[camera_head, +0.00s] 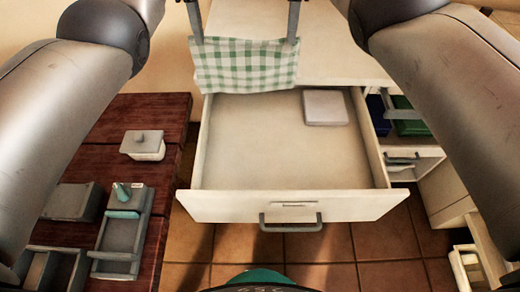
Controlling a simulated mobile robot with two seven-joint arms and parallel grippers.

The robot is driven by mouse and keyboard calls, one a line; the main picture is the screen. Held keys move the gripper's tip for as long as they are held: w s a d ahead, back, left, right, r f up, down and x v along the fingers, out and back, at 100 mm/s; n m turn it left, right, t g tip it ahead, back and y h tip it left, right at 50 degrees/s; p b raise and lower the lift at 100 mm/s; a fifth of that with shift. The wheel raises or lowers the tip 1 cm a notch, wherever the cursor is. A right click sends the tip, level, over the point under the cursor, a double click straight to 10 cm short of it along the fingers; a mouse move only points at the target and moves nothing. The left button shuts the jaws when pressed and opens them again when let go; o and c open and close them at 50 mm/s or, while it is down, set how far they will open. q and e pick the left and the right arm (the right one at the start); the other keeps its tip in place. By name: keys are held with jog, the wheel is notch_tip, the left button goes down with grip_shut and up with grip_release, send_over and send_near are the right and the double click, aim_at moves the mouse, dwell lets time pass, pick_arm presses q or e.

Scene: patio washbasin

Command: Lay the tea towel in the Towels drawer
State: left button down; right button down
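The tea towel (245,66) is green-and-white checked and hangs spread out above the back left part of an open drawer. My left gripper (198,40) is shut on its upper left corner. My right gripper (292,38) is shut on its upper right corner. The drawer (240,207) is cream and pulled well out, with a grey handle and a small label too small to read. Its floor is mostly bare. A pale flat square thing (325,107) lies inside at the back right. The towel hides part of the drawer's back left.
At right are an open compartment with a green thing (411,128) and a smaller drawer (414,165). Tiled floor (330,240) shows in front.

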notch_tip(320, 180, down, 7)
jog(key=b, duration=0.6)
jog(key=shift+f+b, duration=0.15)
jog(key=shift+b, duration=0.25)
jog(key=shift+s, duration=0.1)
